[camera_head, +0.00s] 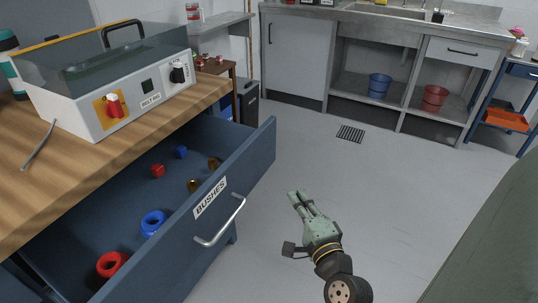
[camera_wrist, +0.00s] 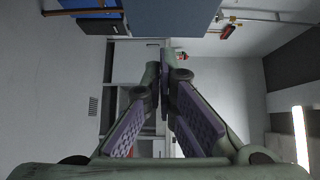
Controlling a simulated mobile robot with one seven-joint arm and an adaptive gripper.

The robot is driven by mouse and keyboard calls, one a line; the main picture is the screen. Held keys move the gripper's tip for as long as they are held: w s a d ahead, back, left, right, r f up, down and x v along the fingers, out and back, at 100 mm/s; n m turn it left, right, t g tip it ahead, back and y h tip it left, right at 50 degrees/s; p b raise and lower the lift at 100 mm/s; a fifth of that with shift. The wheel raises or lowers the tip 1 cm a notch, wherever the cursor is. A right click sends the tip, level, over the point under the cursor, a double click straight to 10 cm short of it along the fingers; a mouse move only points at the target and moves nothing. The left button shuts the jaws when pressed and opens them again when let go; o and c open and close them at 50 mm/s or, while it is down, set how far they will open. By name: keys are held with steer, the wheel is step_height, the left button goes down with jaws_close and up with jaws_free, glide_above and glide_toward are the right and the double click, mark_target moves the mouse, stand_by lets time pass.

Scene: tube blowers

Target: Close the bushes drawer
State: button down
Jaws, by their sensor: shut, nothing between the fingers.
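The bushes drawer (camera_head: 178,241) is a dark blue drawer under the wooden bench top, labelled BUSHES. It is pulled far out at the lower left of the head view. Its metal bar handle (camera_head: 221,222) is on the front panel. Inside lie a red ring (camera_head: 112,264), a blue ring (camera_head: 153,222) and smaller red, blue and brass bushes. My gripper (camera_head: 297,194) is right of the drawer front, apart from the handle, over the floor. Its fingers are shut and empty, also in the wrist view (camera_wrist: 166,58). A blue panel (camera_wrist: 172,18) shows at the wrist view's top.
A grey machine (camera_head: 110,80) with red and black knobs stands on the wooden bench top (camera_head: 60,170). Open grey floor (camera_head: 320,165) lies right of the drawer, with a floor drain (camera_head: 351,133). Cabinets and a sink line the back. A blue cart (camera_head: 515,100) stands at far right.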

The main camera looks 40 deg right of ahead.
steer(key=w, duration=0.1)
steer(key=p, duration=0.3)
glide_toward(265, 157)
steer(key=w+d, duration=0.3)
steer(key=shift+w+a, duration=0.45)
steer(key=shift+w, duration=0.25)
steer(key=shift+w, duration=0.1)
